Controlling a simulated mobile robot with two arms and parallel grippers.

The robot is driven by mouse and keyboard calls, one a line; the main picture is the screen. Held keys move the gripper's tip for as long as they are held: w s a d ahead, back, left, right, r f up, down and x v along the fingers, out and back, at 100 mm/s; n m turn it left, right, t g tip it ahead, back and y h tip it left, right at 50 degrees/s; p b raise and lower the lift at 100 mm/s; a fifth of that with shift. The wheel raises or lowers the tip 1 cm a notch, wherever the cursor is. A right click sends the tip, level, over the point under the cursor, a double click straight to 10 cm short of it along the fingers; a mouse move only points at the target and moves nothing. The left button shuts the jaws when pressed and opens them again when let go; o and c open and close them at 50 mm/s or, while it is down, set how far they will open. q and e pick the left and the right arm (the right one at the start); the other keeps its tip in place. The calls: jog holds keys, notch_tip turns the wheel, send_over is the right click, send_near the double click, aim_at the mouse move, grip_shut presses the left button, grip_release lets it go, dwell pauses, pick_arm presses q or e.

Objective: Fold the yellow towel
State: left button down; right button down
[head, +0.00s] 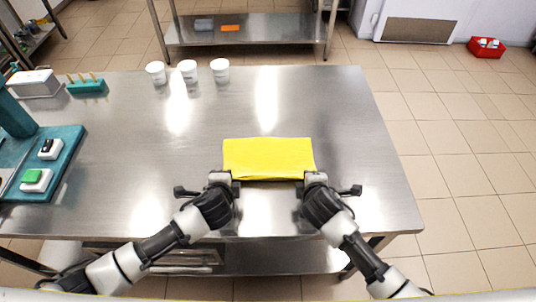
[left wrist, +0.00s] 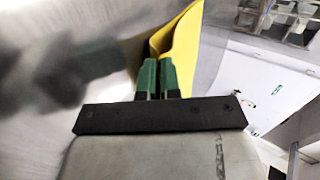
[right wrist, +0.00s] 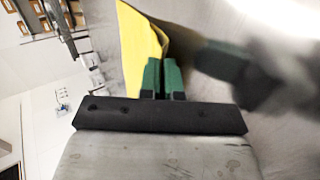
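The yellow towel (head: 268,156) lies as a wide rectangle near the front edge of the steel table, with its near edge slightly raised. My left gripper (head: 236,179) is at its near left corner and my right gripper (head: 301,179) at its near right corner. In the left wrist view, the green fingers (left wrist: 158,78) are close together with towel (left wrist: 182,50) between them. In the right wrist view, the green fingers (right wrist: 162,78) are likewise closed on the towel (right wrist: 137,45). The fingertips are partly hidden in the head view.
Three white cups (head: 188,71) stand at the back of the steel table (head: 330,110). A teal board with a green-button box (head: 36,180) is at the left, with a teal holder (head: 88,86) behind it. The table around the towel is clear.

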pick_arm(q)
jog(key=shift+s, duration=0.15)
pick_arm(e)
jog(key=shift+s, duration=0.15)
pick_arm(q)
jog(key=shift+f, duration=0.1)
pick_arm(e)
jog(key=shift+f, duration=0.1)
pick_arm(q)
jog(key=c, duration=1)
grip_release()
pick_arm(e)
jog(key=c, duration=1)
grip_release()
pick_arm(q)
jog(key=shift+r, duration=0.25)
pick_arm(e)
jog(key=shift+r, duration=0.25)
pick_arm(q)
jog(key=s+r, duration=0.6)
jog(key=r, duration=0.2)
jog(key=shift+r, duration=0.3)
pick_arm(e)
jog(key=s+r, duration=0.6)
jog(key=r, duration=0.2)
jog(key=shift+r, duration=0.3)
